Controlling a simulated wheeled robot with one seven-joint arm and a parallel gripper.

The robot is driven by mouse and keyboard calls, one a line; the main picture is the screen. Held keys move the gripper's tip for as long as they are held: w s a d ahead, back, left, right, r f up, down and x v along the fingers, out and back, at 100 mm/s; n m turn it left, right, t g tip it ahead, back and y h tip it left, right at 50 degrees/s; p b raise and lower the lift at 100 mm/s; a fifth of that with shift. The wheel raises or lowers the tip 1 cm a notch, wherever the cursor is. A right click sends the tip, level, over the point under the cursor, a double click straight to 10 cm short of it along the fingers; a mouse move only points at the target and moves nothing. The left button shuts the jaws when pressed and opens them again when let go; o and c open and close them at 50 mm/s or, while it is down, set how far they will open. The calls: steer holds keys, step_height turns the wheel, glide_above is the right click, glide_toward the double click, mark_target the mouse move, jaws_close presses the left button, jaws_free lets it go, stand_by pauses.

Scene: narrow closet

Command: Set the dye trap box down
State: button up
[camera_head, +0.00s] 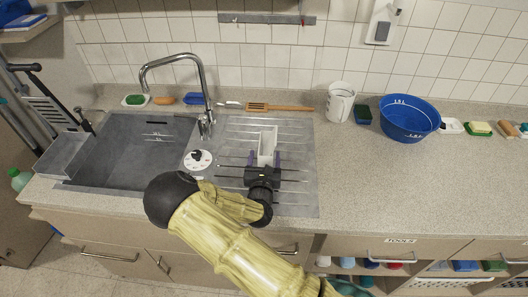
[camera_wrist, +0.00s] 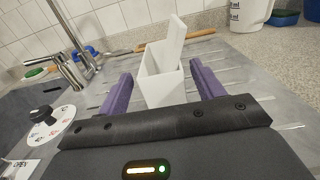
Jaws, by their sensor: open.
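The dye trap box seems to be the white, open-topped box (camera_head: 267,143), with a tall white flap or back piece rising from it. It stands upright on the grey ribbed drainboard (camera_head: 225,130), right of the sink. In the wrist view the box (camera_wrist: 162,85) is between and just beyond the two purple fingers. My gripper (camera_head: 265,160) is open, with a visible gap between each finger and the box. Its fingers also show in the wrist view (camera_wrist: 162,88). The base of the box is partly hidden by my gripper.
A chrome tap (camera_head: 203,115) rises behind the sink basin (camera_head: 130,150). A white dial timer (camera_head: 198,160) lies left of my gripper. A wooden spatula (camera_head: 275,107), white jug (camera_head: 340,102) and blue bowl (camera_head: 408,118) line the back. The counter at right front is clear.

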steer(key=s+b, duration=0.1)
steer(key=s, duration=0.6)
steer(key=shift+s+a, duration=0.1)
steer(key=shift+s, duration=0.4)
